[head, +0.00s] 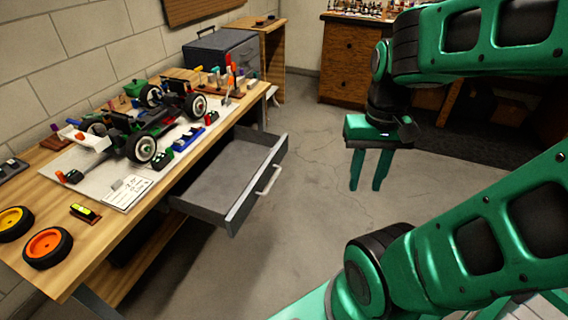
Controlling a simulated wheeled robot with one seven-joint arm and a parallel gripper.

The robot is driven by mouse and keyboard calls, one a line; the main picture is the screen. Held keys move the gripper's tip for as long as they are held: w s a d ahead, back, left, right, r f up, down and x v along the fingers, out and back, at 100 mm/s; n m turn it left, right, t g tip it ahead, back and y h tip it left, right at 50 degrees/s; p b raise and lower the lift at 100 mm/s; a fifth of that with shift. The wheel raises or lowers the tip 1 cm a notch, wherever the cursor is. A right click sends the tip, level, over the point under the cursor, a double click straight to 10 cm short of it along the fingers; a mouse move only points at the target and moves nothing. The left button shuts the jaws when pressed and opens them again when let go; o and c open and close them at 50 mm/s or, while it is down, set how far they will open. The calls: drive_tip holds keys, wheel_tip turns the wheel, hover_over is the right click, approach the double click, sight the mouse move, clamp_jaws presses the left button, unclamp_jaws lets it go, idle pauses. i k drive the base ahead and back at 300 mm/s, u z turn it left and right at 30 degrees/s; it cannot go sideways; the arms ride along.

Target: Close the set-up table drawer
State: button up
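The set-up table (75,250) is a wooden workbench along the left wall. Its grey drawer (222,178) is pulled well out to the right and looks empty. A light handle (268,180) is on the drawer's front face. My green gripper (368,184) hangs in the air to the right of the drawer front, fingers pointing down. Its two fingers are apart with nothing between them. It does not touch the drawer or the handle.
An RC car (150,122) stands on a white board on the table, among small tools and parts. Loose wheels (47,246) lie at the table's near end. A grey toolbox (220,52) and wooden cabinet (348,60) stand farther back. The floor (305,215) between drawer and gripper is clear.

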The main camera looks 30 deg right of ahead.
sight(221, 189)
drive_tip(key=z, duration=0.2)
drive_tip(key=i, duration=0.75)
drive_tip(key=z, duration=0.7)
drive_tip(key=k, duration=1.65)
drive_tip(key=u, duration=0.35)
drive_tip(key=i, duration=1)
